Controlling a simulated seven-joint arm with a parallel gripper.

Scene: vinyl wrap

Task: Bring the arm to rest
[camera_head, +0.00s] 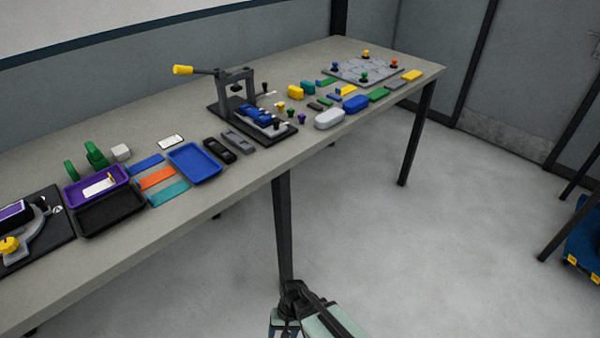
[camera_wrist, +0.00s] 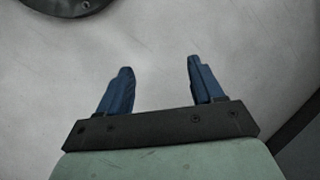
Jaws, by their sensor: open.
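My gripper shows in the wrist view (camera_wrist: 158,85), with its two blue fingers spread apart and nothing between them.
A long grey workbench (camera_head: 345,60) runs from lower left to upper right, with a lever press (camera_head: 240,95), trays such as a blue one (camera_head: 195,163), and several small coloured parts. Its dark legs (camera_head: 283,230) stand near my arm.

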